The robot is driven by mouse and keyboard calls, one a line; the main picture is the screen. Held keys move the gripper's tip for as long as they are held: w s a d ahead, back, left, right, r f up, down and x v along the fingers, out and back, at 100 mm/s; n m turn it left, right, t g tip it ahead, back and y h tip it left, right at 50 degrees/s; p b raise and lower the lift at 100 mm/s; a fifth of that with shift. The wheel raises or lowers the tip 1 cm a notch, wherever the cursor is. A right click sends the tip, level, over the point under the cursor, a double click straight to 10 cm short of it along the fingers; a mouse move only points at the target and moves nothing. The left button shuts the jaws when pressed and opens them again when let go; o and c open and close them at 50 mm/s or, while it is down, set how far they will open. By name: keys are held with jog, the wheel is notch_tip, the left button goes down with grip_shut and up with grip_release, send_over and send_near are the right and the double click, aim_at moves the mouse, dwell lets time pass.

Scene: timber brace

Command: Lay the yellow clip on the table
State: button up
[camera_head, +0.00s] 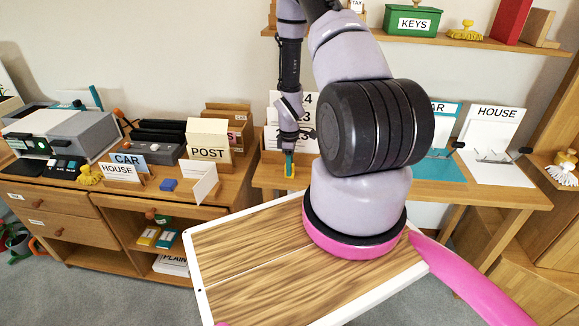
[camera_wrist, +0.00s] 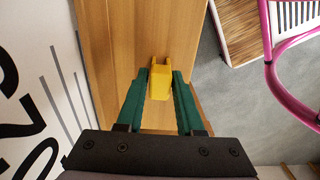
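The yellow clip (camera_head: 290,171) is at the tips of my gripper (camera_head: 289,163), over the front part of the wooden table (camera_head: 480,194). In the wrist view the clip (camera_wrist: 160,79) sits between the two green fingers of my gripper (camera_wrist: 161,77), which close in on both its sides. The table's wood (camera_wrist: 120,40) shows beneath it. The clip is at or just above the tabletop; I cannot tell whether it touches.
A white calendar sheet (camera_head: 281,103) stands behind my gripper. Teal (camera_head: 444,165) and white HOUSE (camera_head: 493,125) clipboards are on the table at right. A cabinet (camera_head: 60,208) with a printer and card boxes stands left. My wood-topped tray (camera_head: 250,250) lies in front.

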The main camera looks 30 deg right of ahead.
jog(key=shift+o, duration=0.8)
jog(key=s+a+r+m+t, duration=0.2)
jog(key=a+r+m, duration=0.15)
jog(key=r, duration=1.55)
jog(key=s+a+r+m+t, duration=0.15)
jog(key=r+m, duration=0.25)
jog(key=r, duration=1.5)
jog(key=s+a+r+m+t+y, duration=0.1)
jog(key=s+a+r+m, duration=0.3)
jog(key=s+r, duration=0.4)
jog(key=s+a+r+m+t+y, duration=0.1)
jog(key=s+a+r+m, duration=0.3)
jog(key=s+r, duration=0.4)
jog(key=shift+a+t, duration=0.2)
jog(key=shift+t, duration=0.65)
